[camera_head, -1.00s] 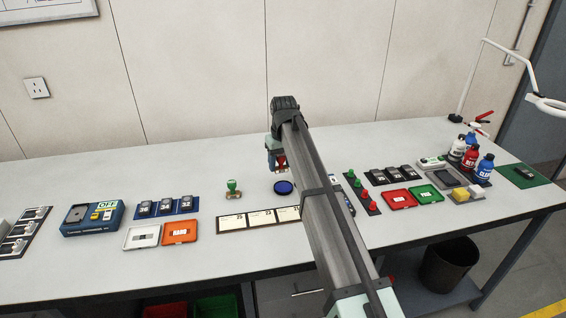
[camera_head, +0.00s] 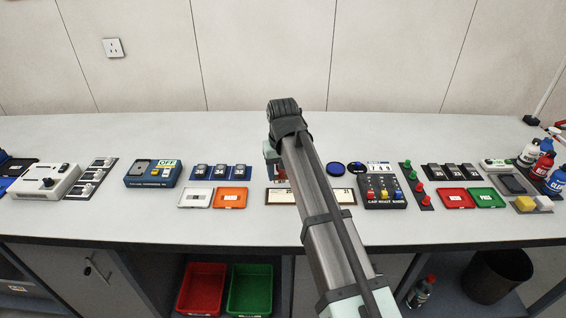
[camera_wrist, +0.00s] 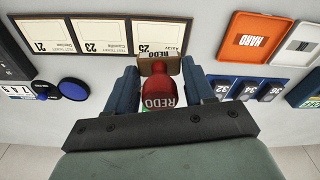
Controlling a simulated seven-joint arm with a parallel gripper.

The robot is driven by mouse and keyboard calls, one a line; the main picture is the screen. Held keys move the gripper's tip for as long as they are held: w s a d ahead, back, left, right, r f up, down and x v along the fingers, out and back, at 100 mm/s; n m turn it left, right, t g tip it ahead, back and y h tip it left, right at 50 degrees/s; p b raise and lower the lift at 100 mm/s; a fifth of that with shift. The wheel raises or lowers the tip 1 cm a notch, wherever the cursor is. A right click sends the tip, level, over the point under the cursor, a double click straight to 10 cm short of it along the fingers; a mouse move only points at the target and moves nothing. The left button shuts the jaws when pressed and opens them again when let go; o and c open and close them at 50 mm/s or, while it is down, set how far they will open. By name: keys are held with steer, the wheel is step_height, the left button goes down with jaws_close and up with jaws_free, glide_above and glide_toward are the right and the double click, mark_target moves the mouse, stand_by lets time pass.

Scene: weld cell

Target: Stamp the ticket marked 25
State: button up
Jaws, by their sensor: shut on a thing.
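My gripper (camera_wrist: 165,88) is shut on a red stamp (camera_wrist: 162,88) lettered REDO, with a brown block base, in the wrist view. A blue ink pad (camera_wrist: 73,90) lies beside the strip. A small green bit shows below the held stamp.
In the head view, white (camera_head: 195,198) and orange (camera_head: 230,198) trays lie left of the strip, with a blue rack of numbered blocks (camera_head: 220,173) behind. A dark device with colored buttons (camera_head: 384,187) stands to the right. The table front is clear.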

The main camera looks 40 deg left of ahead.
mark_target(281, 196)
steer(key=shift+f+m, duration=0.1)
steer(key=shift+m, duration=0.2)
steer(key=shift+f, duration=2.85)
steer(key=shift+f, duration=0.6)
steer(key=shift+r, duration=0.15)
steer(key=shift+r, duration=3.4)
